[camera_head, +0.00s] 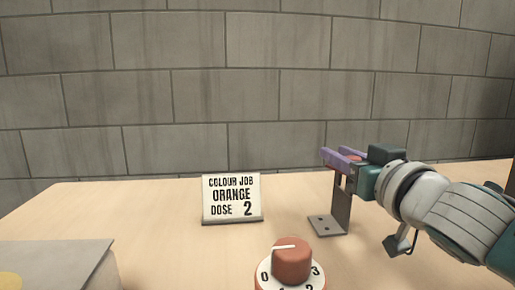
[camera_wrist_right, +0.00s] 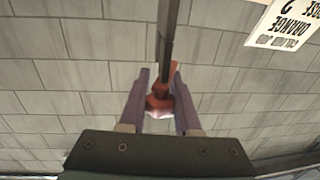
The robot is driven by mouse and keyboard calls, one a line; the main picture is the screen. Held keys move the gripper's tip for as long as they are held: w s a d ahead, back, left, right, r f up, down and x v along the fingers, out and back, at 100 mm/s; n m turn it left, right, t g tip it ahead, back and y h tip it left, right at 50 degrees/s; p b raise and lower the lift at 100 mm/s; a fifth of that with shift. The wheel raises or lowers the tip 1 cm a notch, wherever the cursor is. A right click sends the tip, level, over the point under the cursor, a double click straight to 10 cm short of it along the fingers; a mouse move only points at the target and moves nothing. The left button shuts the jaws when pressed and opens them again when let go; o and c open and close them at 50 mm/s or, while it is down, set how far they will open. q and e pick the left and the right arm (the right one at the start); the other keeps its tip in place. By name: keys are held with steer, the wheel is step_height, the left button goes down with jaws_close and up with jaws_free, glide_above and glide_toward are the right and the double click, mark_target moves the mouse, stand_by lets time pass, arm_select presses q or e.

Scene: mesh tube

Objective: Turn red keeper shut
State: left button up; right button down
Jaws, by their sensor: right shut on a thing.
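The red keeper (camera_wrist_right: 158,102) shows between the purple fingers of my right gripper (camera_wrist_right: 160,80) in the right wrist view. In the head view, my right gripper (camera_head: 342,160) comes in from the right at the top of a dark metal bracket (camera_head: 341,208). Only a little of the red keeper (camera_head: 353,157) shows there between the fingers. The gripper is shut on the keeper. The fingers hide part of it, so its exact turn angle is hard to tell. My left gripper is in neither view.
A sign (camera_head: 232,199) reading "COLOUR JOB ORANGE DOSE 2" stands left of the bracket. A red-brown knob (camera_head: 291,261) on a numbered dial is at the front. A grey box (camera_head: 55,255) is at the front left. The wooden table (camera_head: 150,215) is clear between the box and sign.

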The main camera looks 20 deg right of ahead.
steer(key=shift+d+f+m+h+b, duration=0.15)
steer(key=shift+m+h+b, duration=0.45)
steer(key=shift+m+h, duration=0.45)
steer(key=m+g+h+b, duration=0.1)
steer(key=h, duration=0.1)
steer(key=m+h+b, duration=0.1)
steer(key=h+b, duration=0.1)
steer(key=shift+s+d+g, duration=0.15)
steer(key=shift+d+g, duration=0.25)
steer(key=shift+h, duration=0.25)
steer(key=shift+d+r, duration=0.1)
steer(key=shift+r, duration=0.1)
steer(key=c, duration=0.6)
jaws_free()
